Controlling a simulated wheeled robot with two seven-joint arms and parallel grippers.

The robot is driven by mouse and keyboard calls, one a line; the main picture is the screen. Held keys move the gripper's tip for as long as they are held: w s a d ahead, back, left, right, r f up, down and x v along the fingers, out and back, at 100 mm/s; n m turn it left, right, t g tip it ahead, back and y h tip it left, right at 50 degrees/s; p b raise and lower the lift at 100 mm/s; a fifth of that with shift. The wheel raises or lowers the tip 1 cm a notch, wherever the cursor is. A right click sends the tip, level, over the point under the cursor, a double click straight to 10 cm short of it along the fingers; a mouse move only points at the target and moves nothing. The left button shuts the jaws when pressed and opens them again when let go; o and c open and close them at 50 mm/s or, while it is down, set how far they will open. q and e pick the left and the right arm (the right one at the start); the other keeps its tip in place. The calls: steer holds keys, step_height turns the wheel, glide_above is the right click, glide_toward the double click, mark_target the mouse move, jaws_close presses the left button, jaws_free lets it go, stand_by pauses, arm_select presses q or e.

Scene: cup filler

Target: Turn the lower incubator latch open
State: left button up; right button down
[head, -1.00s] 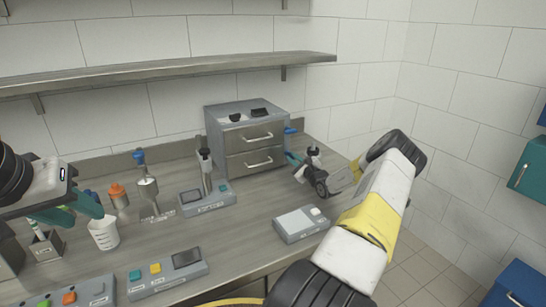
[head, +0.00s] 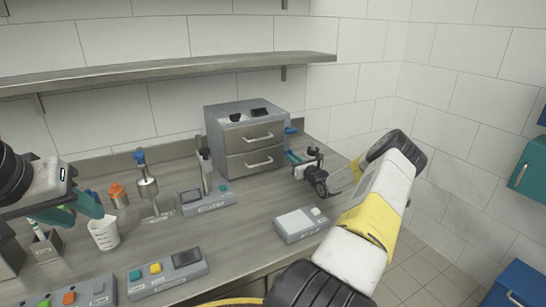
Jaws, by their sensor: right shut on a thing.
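The incubator (head: 228,143) is a grey box with two drawer fronts with silver handles, at the back of the bench. A blue latch (head: 291,130) sticks out at its upper right side. My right gripper (head: 295,157) has its teal fingers against the lower right side of the box, shut on the lower latch. The fingers mostly hide that latch, so its angle is unclear. My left gripper (head: 76,212) is at the far left, open and empty, its teal fingers above and behind a white cup (head: 104,235).
A grey scale-like device (head: 300,225) lies in front of my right wrist. A stirrer-like stand (head: 207,190), a metal dispenser (head: 148,190) and an orange-capped bottle (head: 118,195) stand left of the incubator. Button panels (head: 167,276) line the front edge. A shelf (head: 170,70) hangs above.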

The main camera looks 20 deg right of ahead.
stand_by(0.4)
steer(key=c, duration=1.5)
jaws_free()
steer(key=shift+o, duration=0.2)
steer(key=s, duration=0.7)
steer(key=shift+s+d, duration=0.3)
steer(key=shift+s, duration=0.1)
